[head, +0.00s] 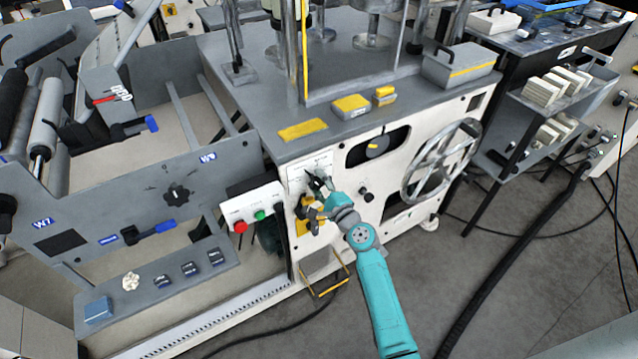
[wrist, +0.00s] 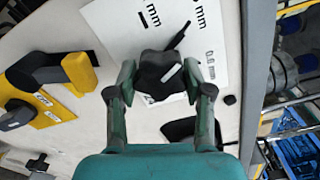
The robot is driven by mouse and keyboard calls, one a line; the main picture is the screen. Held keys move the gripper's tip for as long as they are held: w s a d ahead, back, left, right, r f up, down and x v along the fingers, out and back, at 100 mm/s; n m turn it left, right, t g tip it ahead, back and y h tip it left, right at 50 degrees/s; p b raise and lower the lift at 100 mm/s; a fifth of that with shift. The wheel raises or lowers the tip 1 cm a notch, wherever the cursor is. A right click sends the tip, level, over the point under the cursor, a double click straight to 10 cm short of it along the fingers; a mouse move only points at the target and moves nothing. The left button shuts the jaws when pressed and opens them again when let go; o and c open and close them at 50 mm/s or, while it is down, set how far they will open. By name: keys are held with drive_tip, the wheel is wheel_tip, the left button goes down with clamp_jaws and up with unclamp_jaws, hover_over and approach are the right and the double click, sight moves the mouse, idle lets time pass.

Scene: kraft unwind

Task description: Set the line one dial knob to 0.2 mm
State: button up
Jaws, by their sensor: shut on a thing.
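The dial knob (wrist: 152,66) is black with a short white mark on its face. In the wrist view it sits between the two fingertips of my gripper (wrist: 160,78), which is shut on it from both sides. The white dial plate (wrist: 110,25) behind it carries black marks and "mm" labels. One label to the right of the knob (wrist: 210,65) seems to read 0.6 mm; the others are cut off or partly hidden. The white mark is tilted; which label it points at I cannot tell. In the head view my gripper (head: 320,186) is at the plate (head: 309,169), hiding most of the knob.
A yellow plate with a yellow-handled black switch (wrist: 80,72) is left of the knob in the wrist view. In the head view a handwheel (head: 440,160) is to the right and a button box with red and green buttons (head: 253,210) to the left.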

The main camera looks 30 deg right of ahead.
drive_tip(key=shift+n, duration=0.4)
drive_tip(key=n, duration=0.5)
drive_tip(key=shift+r, duration=0.1)
drive_tip(key=n, duration=0.6)
drive_tip(key=shift+r, duration=0.1)
idle(0.4)
drive_tip(key=o, duration=1.2)
drive_tip(key=shift+c, duration=0.2)
